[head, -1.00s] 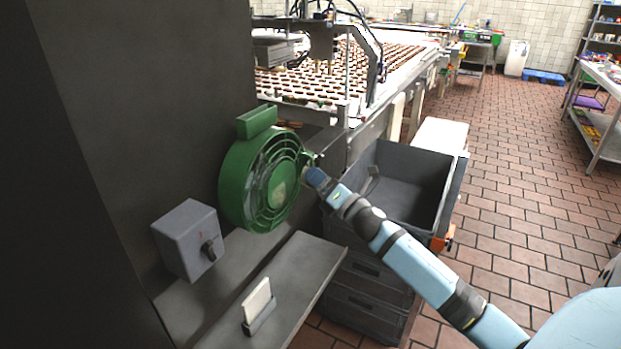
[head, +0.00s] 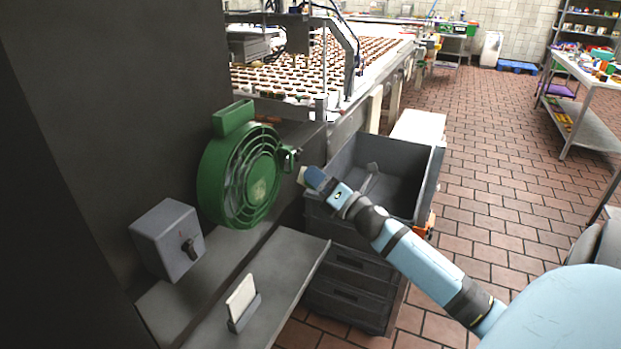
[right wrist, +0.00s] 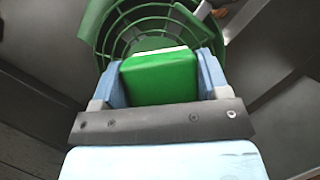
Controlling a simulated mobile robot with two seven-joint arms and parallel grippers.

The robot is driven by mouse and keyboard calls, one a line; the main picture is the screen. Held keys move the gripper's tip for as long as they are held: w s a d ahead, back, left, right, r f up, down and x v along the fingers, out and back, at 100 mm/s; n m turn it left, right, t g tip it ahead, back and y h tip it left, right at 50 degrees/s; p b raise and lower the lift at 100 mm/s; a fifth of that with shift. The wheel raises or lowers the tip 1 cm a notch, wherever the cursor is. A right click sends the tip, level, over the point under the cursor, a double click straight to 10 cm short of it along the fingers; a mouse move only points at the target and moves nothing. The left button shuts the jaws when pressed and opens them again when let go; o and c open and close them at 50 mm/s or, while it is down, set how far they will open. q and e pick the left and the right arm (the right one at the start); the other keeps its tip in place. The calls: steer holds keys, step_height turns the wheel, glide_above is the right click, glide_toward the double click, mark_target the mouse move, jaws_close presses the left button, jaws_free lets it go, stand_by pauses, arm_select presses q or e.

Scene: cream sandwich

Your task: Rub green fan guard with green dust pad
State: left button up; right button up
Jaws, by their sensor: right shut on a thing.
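The green fan (head: 212,175) is fixed near the dark wall panel, left of centre in the head view. Its round green guard (head: 262,155) has concentric rings and faces right; its rings also show at the top of the right wrist view (right wrist: 112,40). My right gripper (head: 311,178) is right of the guard, with a gap between them in the head view. It is shut on the green dust pad (right wrist: 160,80), a green block with a white layer on its far side. In the head view only the pad's pale edge shows at the fingertips. My left gripper is out of view.
A grey switch box (head: 165,240) with a knob is below left of the fan. A white card in a holder (head: 242,300) stands on a grey shelf (head: 285,260). A grey open bin (head: 395,185) is behind my right arm.

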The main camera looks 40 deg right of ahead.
steer(key=shift+s, duration=0.1)
stand_by(0.4)
steer(key=shift+p, duration=0.3)
steer(key=s+a+f+m+g+h+p, duration=0.2)
steer(key=a+f+m+g+h+p, duration=0.15)
steer(key=a+m+p, duration=0.75)
steer(key=shift+n+t+y, duration=0.25)
steer(key=shift+n+y, duration=0.2)
steer(key=shift+n, duration=0.05)
steer(key=shift+w+d+f, duration=0.1)
steer(key=shift+w+f, duration=0.05)
steer(key=shift+w, duration=2.45)
steer(key=shift+w+a, duration=0.2)
steer(key=shift+w, duration=0.25)
steer(key=shift+w+a, duration=0.2)
steer(key=shift+w, duration=0.25)
steer(key=shift+w+d, duration=0.35)
steer(key=shift+d, duration=0.55)
steer(key=shift+w+d, duration=0.3)
steer(key=shift+d, duration=0.6)
steer(key=shift+w, duration=0.2)
